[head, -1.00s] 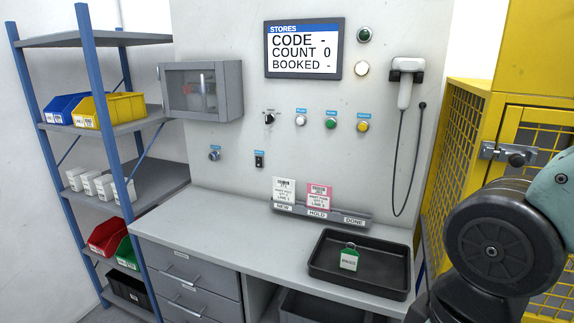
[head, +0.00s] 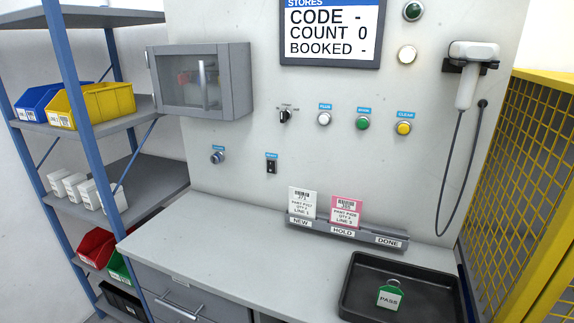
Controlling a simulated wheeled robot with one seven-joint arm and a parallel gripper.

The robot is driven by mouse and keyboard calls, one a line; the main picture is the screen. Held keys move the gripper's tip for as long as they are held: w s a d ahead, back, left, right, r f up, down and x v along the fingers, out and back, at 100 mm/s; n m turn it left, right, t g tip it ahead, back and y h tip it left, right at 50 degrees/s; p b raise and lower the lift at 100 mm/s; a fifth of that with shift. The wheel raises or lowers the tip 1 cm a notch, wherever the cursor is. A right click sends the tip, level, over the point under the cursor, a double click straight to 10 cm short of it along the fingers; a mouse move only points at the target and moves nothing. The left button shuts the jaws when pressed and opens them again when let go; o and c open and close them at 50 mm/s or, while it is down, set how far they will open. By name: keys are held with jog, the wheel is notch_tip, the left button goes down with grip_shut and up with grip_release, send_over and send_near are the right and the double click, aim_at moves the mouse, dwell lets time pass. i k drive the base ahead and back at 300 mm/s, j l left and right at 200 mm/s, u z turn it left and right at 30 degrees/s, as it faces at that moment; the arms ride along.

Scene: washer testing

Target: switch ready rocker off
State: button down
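The rocker switch (head: 271,163) is a small black upright rectangle low on the grey panel, left of centre, with a small blue label above it. The label is too small to read surely, and I cannot tell which way the rocker is tipped. A round key-like knob (head: 217,157) sits to its left, also under a blue label. My gripper is not in view.
Above are a selector (head: 285,116) and white (head: 324,119), green (head: 363,123) and yellow (head: 404,128) buttons. A grey cabinet (head: 237,85) juts out at left. The bench (head: 210,225) is clear before the rocker; a card rack (head: 365,236) and black tray (head: 352,290) stand right.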

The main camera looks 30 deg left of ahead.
aim_at(271, 164)
jog(key=i+j+z, duration=0.1)
jog(key=j, duration=0.9)
jog(key=i+j+z, duration=0.15)
jog(key=j, duration=0.9)
jog(key=j+z, duration=0.1)
jog(key=j, duration=0.9)
jog(key=i, duration=0.05)
